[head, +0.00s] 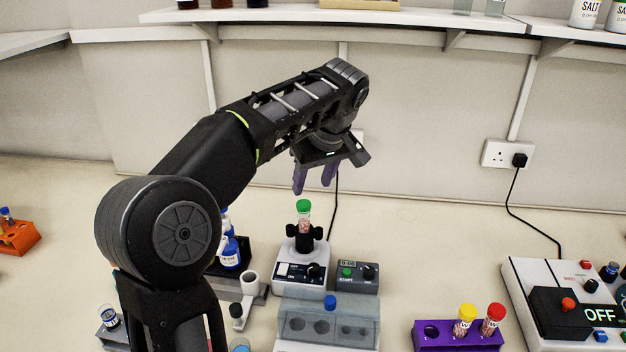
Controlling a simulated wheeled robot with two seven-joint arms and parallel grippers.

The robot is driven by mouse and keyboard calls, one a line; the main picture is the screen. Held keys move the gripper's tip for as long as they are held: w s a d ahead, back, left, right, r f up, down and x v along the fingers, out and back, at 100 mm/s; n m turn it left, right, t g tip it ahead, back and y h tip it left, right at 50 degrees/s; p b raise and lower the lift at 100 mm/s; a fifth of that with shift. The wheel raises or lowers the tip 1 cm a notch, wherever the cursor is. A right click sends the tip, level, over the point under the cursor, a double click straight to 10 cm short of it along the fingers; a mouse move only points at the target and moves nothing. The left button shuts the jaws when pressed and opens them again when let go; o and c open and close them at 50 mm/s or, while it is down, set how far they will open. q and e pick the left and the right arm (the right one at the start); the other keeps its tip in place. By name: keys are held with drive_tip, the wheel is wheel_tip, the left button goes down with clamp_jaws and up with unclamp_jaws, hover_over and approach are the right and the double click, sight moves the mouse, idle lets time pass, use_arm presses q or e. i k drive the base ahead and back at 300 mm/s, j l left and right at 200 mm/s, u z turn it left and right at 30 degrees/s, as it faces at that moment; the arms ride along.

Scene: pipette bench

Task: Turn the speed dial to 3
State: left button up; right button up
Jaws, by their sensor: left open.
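A white mixer (287,274) stands on the bench with a dark front panel, a switch and a black dial (315,271). The dial's marks are too small to read. A green-capped tube (304,217) stands upright in the mixer's black top holder. To its right, a grey box (347,283) has a small display, a green button and another black dial (368,272). I cannot tell which dial is the speed dial. My left gripper (313,188) is open and empty, with purple fingers pointing down above and behind the tube. My right gripper is out of view.
A grey rack (326,308) stands in front of the mixer. A purple rack (457,345) holds yellow- and red-capped tubes. A white device (522,275) with an OFF display is at right. An orange rack (20,238) is far left.

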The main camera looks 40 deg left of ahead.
sight(314, 269)
drive_tip(key=k, duration=1.5)
